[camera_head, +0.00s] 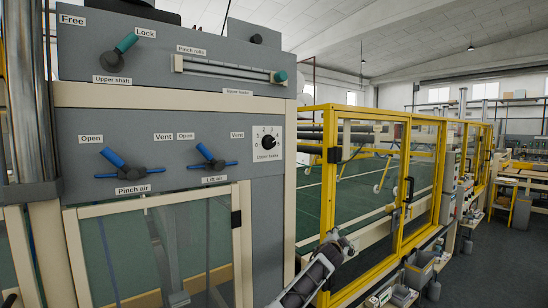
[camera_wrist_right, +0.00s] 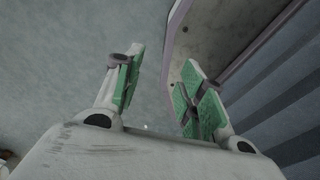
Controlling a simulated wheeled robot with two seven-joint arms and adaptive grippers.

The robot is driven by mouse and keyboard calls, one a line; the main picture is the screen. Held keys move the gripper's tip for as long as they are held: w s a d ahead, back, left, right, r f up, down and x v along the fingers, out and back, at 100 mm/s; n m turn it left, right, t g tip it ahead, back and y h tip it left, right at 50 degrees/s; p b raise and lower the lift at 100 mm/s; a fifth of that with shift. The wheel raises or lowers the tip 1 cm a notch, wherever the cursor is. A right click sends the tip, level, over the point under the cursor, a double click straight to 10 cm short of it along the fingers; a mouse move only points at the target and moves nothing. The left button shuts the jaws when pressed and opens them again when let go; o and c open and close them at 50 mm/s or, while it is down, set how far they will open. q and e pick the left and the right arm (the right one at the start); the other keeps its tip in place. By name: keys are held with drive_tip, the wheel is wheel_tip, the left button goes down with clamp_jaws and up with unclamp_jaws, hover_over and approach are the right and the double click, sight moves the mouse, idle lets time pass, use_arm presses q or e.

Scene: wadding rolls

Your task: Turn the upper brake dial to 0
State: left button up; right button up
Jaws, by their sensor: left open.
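The upper brake dial (camera_head: 268,142) is a black knob on a white numbered plate, at the right edge of the grey control panel (camera_head: 215,130) in the head view. Its pointer seems to lean to the right, but the exact number is too small to read. My left gripper (camera_head: 341,240) is open and empty, below and to the right of the dial, apart from the panel and in front of the yellow-framed enclosure. In the right wrist view, my right gripper (camera_wrist_right: 158,88) is open, its green-padded fingers apart with nothing between them.
The panel also bears a teal-handled Lock lever (camera_head: 126,43), a Pinch rolls slider (camera_head: 230,69), a blue Pinch air valve (camera_head: 125,165) and a Lift air valve (camera_head: 212,160). A yellow-framed enclosure (camera_head: 398,249) stands to the right. Open floor (camera_head: 490,265) lies beyond.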

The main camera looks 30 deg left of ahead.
use_arm(q)
drive_tip(key=s+a+r+m+t+y+p, duration=0.1)
drive_tip(key=s+r+m+y, duration=0.2)
drive_tip(key=r, duration=1.5)
drive_tip(key=s+r+m+y+p, duration=0.1)
drive_tip(key=s+r+y, duration=0.3)
drive_tip(key=r, duration=1.4)
drive_tip(key=s+a+r+m+g+y, duration=0.2)
drive_tip(key=s+a+m+g+y, duration=0.1)
drive_tip(key=s, duration=0.5)
drive_tip(key=s+a+r+m+g+y, duration=0.2)
drive_tip(key=s+a+g+y, duration=0.1)
drive_tip(key=s+g+y, duration=0.2)
drive_tip(key=s+g, duration=0.2)
drive_tip(key=s, duration=0.2)
drive_tip(key=shift+s+m, duration=0.2)
drive_tip(key=shift+m, duration=0.2)
use_arm(e)
drive_tip(key=shift+s+a+r, duration=0.2)
drive_tip(key=shift+a+r, duration=0.35)
drive_tip(key=shift+a, duration=0.05)
drive_tip(key=shift+s+a+r, duration=0.2)
drive_tip(key=shift+a+r, duration=0.35)
use_arm(q)
drive_tip(key=shift+w+a, duration=0.1)
drive_tip(key=shift+a, duration=0.1)
use_arm(e)
drive_tip(key=shift+d, duration=0.25)
